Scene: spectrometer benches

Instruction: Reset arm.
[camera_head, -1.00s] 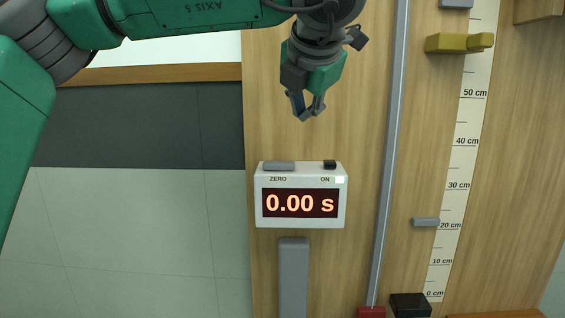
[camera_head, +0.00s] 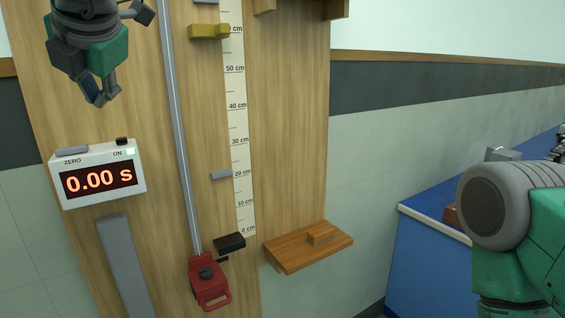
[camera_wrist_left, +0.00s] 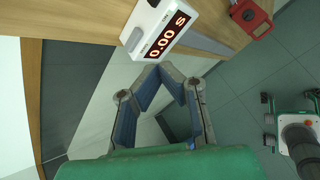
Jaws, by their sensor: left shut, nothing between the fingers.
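My left gripper (camera_head: 99,97) hangs at the upper left in the head view, fingers pointing down and shut with nothing between them. It is above the white timer box (camera_head: 98,173), apart from it. The timer reads 0.00 s and its ON light is lit. In the left wrist view the left gripper (camera_wrist_left: 165,72) has its fingertips together just below the timer (camera_wrist_left: 158,30). My right arm shows at the right edge of the head view, but its gripper is not visible.
A wooden board (camera_head: 285,130) carries a metal rod (camera_head: 178,120), a centimetre scale (camera_head: 238,135), a yellow block (camera_head: 208,31), a black block (camera_head: 229,243) and a red clamp base (camera_head: 208,284). A small wooden shelf (camera_head: 290,256) juts out. A blue bench (camera_head: 425,240) stands at right.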

